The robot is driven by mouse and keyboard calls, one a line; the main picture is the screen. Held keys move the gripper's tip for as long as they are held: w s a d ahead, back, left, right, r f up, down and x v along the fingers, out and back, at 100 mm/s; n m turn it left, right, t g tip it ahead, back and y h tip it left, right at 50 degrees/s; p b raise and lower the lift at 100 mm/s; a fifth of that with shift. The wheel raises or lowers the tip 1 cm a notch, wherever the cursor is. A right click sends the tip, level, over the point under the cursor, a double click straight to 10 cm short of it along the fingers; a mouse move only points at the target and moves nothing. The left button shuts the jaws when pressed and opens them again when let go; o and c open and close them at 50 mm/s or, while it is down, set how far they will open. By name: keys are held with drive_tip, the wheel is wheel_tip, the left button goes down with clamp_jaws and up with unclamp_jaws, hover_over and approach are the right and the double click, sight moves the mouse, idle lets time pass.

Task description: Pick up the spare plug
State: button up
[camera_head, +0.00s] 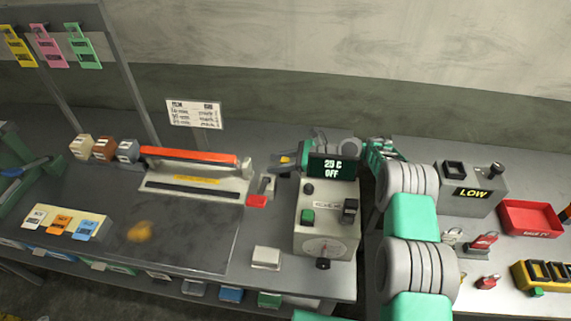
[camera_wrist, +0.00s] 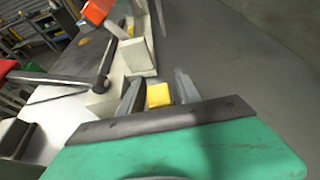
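A small yellow block, which looks like the spare plug, shows between my gripper's two grey fingers in the wrist view (camera_wrist: 158,95). In the head view my gripper (camera_head: 296,158) is partly hidden behind the grey control box's display. The block's underside and any contact are hidden.
The control box (camera_head: 327,228) with a "25 C OFF" display stands in front of my gripper. The sealer (camera_head: 195,175) with its red-orange bar lies to the left. A grey "LOW" box (camera_head: 468,190) and red tray (camera_head: 530,218) stand at right.

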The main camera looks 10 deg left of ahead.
clamp_jaws()
drive_tip(key=shift+r, duration=0.15)
idle(0.4)
